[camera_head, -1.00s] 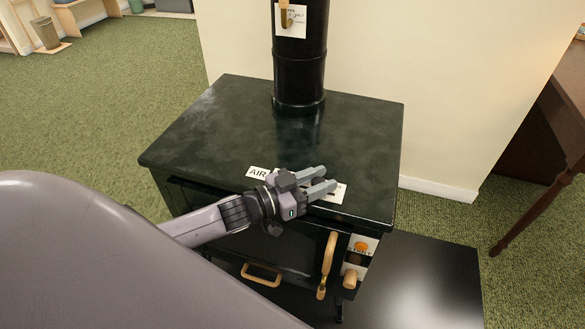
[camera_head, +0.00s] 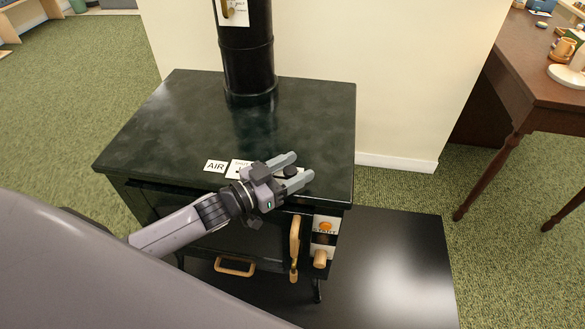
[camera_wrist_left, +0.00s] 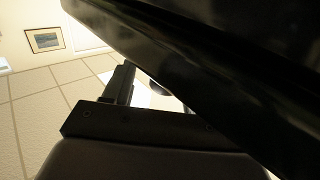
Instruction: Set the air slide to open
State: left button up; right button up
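The black stove (camera_head: 190,120) has a white AIR label (camera_head: 215,166) near the front edge of its top. Beside it is a white slide plate (camera_head: 238,167), partly hidden by my gripper; its lettering is too small to read surely. A small dark round knob (camera_head: 291,171) shows between the fingers of my left gripper (camera_head: 299,171). The fingers are apart, pointing right, low over the stove top. I cannot tell whether they touch the knob. In the left wrist view a finger (camera_wrist_left: 120,86) shows beside the stove's dark edge (camera_wrist_left: 215,70). My right gripper is not in view.
A black stovepipe (camera_head: 247,55) rises from the stove's back. A wooden door handle (camera_head: 295,245) and an orange knob (camera_head: 325,227) are on its front. A dark slab (camera_head: 390,265) lies to the right. A brown table (camera_head: 525,90) stands further right.

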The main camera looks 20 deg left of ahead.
aim_at(286, 174)
pick_arm(q)
jog(key=shift+s+a, duration=0.1)
jog(key=shift+p+v, duration=0.3)
jog(key=shift+v, duration=3.15)
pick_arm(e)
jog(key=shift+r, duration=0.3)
pick_arm(q)
jog(key=shift+s, duration=0.1)
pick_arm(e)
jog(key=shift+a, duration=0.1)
